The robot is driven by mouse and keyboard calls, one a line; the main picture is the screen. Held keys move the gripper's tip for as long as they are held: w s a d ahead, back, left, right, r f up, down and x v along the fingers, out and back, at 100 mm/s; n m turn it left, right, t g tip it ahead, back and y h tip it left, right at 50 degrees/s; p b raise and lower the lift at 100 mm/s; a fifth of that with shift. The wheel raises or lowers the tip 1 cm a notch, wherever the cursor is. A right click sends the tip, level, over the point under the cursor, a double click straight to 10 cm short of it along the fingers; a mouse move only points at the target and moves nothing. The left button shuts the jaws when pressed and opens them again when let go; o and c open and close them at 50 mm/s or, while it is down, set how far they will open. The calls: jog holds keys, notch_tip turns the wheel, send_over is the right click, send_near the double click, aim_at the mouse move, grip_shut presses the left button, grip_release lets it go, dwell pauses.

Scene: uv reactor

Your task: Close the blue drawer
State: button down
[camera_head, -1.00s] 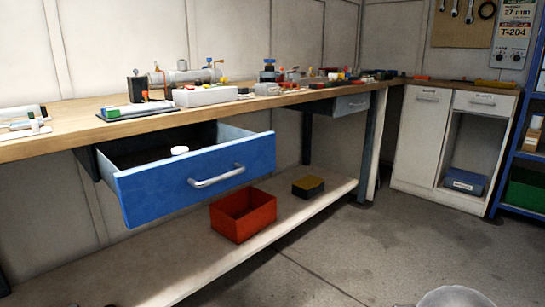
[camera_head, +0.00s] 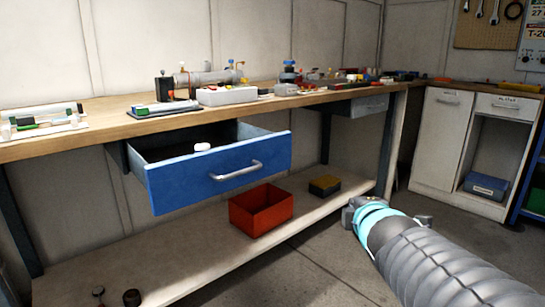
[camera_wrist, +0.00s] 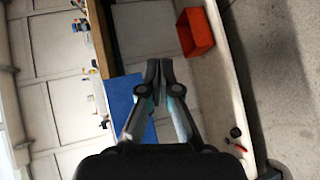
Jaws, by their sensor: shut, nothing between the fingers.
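The blue drawer (camera_head: 222,178) hangs open under the wooden workbench, its blue front standing well out from the bench edge. A silver bar handle (camera_head: 237,171) is on its front. A small white object (camera_head: 202,147) lies inside the drawer. In the wrist view the blue front (camera_wrist: 130,98) appears left of my fingers, turned on its side. My gripper (camera_wrist: 159,68) is shut and empty in the wrist view. In the head view my arm reaches in from the lower right, to the right of the drawer and apart from it.
The workbench (camera_head: 90,132) carries several tools and fittings. A second, grey drawer (camera_head: 370,105) is shut farther right. A white cabinet (camera_head: 440,140) stands at the back right. Floor is clear.

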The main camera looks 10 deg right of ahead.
jog(key=w+a+r+n+t+y, duration=0.25)
jog(key=w+r+n+y, duration=0.3)
jog(key=n, duration=0.75)
jog(key=n+g+y+p, duration=0.2)
jog(key=n+y, duration=0.5)
jog(key=n, duration=0.7)
send_near(271, 156)
jog(key=p+x, duration=0.1)
jog(key=x, duration=0.5)
jog(key=shift+w, duration=0.1)
jog(key=shift+w+a+p, duration=0.3)
jog(key=shift+w+a, duration=0.05)
jog(key=shift+w, duration=0.1)
